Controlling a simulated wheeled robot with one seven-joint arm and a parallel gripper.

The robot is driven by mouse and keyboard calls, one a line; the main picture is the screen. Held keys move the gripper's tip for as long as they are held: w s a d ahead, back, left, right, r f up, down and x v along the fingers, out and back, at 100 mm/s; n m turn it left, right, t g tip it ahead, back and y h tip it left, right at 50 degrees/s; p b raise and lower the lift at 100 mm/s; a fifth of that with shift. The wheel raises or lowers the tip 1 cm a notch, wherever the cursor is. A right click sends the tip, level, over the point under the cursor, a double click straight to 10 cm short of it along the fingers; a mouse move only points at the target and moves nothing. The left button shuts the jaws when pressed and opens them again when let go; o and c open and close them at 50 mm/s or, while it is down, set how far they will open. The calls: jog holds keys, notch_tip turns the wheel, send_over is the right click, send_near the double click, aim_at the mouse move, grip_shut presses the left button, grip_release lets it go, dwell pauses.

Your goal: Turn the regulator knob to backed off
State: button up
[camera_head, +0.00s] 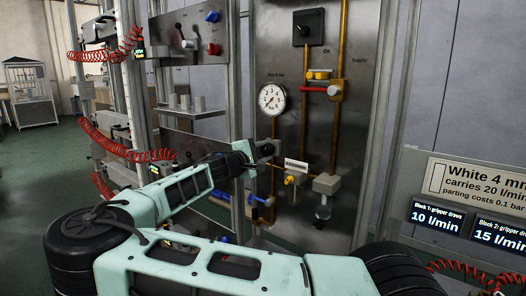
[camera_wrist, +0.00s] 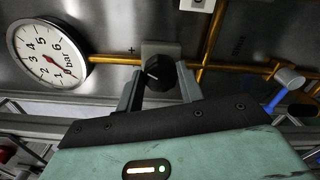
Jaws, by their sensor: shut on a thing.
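The regulator knob (camera_wrist: 157,72) is black and round with a pale mark on its face, on a small grey block with a plus sign at its left. My gripper (camera_wrist: 159,88) has one finger on each side of the knob and is shut on it. In the head view, my gripper (camera_head: 262,158) is at the steel panel, below the pressure gauge (camera_head: 272,99); the knob is hard to make out there. The white gauge also shows at the left of the wrist view (camera_wrist: 47,52). Its needle's exact reading is too small to tell.
Brass pipes (camera_head: 337,110) run over the panel around the gripper. A blue-handled valve (camera_wrist: 276,101) is to the right in the wrist view. A yellow valve (camera_head: 291,180) and a clear bowl (camera_head: 322,212) are right of my gripper. Red coiled hoses (camera_head: 118,150) hang at left.

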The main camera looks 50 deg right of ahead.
jog(key=n+p, duration=0.2)
jog(key=n, duration=0.3)
jog(key=shift+w, duration=0.1)
jog(key=shift+n, duration=0.3)
dwell(0.4)
jog(key=o, duration=1)
jog(key=shift+s+a+b, duration=0.25)
jog(key=shift+a+b, duration=0.75)
jog(key=shift+a, duration=1.9)
jog(key=shift+s+a+b, duration=0.2)
jog(key=shift+a+b, duration=0.8)
jog(key=shift+a, duration=1.95)
jog(key=shift+s+a+b, duration=0.25)
jog(key=shift+a+b, duration=0.75)
jog(key=shift+a, duration=1.9)
